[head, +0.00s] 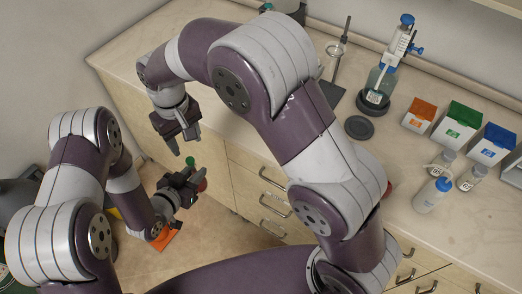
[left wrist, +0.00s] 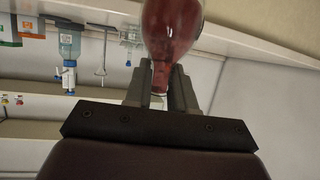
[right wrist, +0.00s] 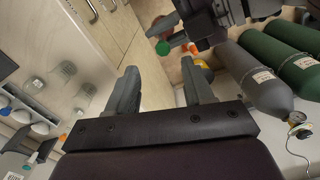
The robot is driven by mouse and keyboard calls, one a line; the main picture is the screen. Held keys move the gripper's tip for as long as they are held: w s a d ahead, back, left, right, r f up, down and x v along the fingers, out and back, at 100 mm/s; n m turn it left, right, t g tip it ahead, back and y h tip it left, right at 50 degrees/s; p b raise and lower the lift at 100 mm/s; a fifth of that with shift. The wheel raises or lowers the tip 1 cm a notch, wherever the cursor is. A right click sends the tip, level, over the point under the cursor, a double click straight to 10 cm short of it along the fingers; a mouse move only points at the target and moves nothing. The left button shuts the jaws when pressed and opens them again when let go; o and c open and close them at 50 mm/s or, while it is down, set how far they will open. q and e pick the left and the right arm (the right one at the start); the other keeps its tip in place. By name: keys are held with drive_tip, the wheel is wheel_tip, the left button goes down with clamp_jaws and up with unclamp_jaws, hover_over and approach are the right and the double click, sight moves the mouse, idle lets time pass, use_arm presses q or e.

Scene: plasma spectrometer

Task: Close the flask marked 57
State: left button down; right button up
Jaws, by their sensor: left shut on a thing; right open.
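My left gripper (head: 190,181) is shut on the neck of a flask with red contents (head: 202,186), held up in the air off the bench. The left wrist view shows the red flask (left wrist: 172,28) with its neck between the fingers. A green stopper (head: 190,161) shows at the mouth end of the flask, also in the right wrist view (right wrist: 162,47); I cannot tell how deep it sits. My right gripper (head: 181,146) is open and empty just above the stopper, its fingers (right wrist: 161,82) apart from it. The number on the flask is not legible.
On the bench stand a bottle with a dispenser (head: 381,82), a stand (head: 338,60), a dark disc (head: 359,127), several boxes such as the green one (head: 458,121), and a wash bottle (head: 431,195). Gas cylinders (right wrist: 262,75) stand on the floor. Drawers are below the bench.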

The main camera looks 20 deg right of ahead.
use_arm(q)
drive_tip(key=shift+w+a, duration=0.1)
drive_tip(key=shift+a, duration=0.05)
drive_tip(key=shift+w, duration=0.1)
use_arm(e)
drive_tip(key=s+d+r+m, duration=0.1)
drive_tip(key=d+r+m, duration=0.25)
drive_tip(key=d, duration=1.05)
use_arm(q)
drive_tip(key=shift+d, duration=0.35)
drive_tip(key=shift+s+a+r, duration=0.1)
drive_tip(key=shift+s+a, duration=0.05)
drive_tip(key=shift+s, duration=0.2)
drive_tip(key=shift+w+a, duration=0.1)
drive_tip(key=shift+a, duration=0.05)
drive_tip(key=shift+w, duration=0.2)
use_arm(e)
drive_tip(key=s+d+f+m+t, duration=0.1)
drive_tip(key=s+d+f, duration=0.4)
drive_tip(key=s+d, duration=0.3)
drive_tip(key=s, duration=0.4)
drive_tip(key=shift+s+m, duration=0.2)
drive_tip(key=shift+m, duration=0.15)
